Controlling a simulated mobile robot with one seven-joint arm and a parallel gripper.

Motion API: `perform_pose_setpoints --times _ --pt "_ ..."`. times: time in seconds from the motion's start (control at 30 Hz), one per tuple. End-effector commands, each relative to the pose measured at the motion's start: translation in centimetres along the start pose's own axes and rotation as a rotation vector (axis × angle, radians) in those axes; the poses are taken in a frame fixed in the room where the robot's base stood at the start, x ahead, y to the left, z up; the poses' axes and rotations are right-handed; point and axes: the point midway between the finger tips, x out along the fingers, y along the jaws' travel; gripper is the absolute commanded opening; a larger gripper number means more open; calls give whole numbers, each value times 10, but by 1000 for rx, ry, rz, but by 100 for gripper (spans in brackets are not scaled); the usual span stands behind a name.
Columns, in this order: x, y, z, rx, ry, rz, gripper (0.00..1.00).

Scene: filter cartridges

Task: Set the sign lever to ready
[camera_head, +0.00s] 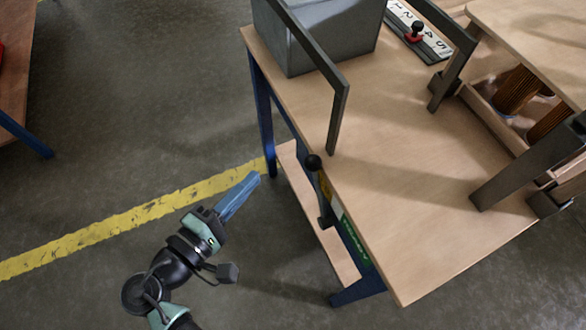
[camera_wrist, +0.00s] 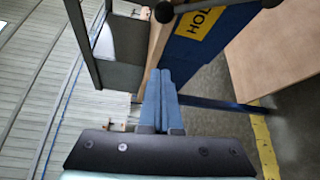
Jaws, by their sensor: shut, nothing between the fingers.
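The sign lever (camera_head: 319,190) is on the front side of the wooden table. Its black ball knob (camera_head: 313,162) stands at the yellow end of the sign, away from the green end (camera_head: 357,243). In the wrist view the knob (camera_wrist: 164,12) is at the top edge, beside the yellow label (camera_wrist: 200,22), whose visible letters begin "HOL". My gripper (camera_head: 257,178) has its blue fingers shut and empty. It is over the floor to the left of the lever, apart from it. The fingers also show in the wrist view (camera_wrist: 160,74), pointing toward the table side.
The table (camera_head: 400,170) carries a grey box (camera_head: 325,40), dark upright frames (camera_head: 338,115) and a numbered strip with a red-and-black knob (camera_head: 415,32). Brown cartridges (camera_head: 515,90) sit at the right. A low wooden shelf (camera_head: 310,215) runs below the table. Open floor lies left.

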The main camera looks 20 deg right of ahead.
Motion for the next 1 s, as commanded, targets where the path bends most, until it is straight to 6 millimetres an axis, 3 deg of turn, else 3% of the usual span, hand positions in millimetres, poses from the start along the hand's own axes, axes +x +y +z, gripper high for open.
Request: perform_pose_setpoints --times 0.47,0.67,0.97,1.0 --pt "6 -1 1 -6 -5 5 0" --pt "38 -2 1 -5 -8 5 0" --pt "104 -2 2 -5 -7 4 0" --pt "98 -2 9 -7 -3 3 0"
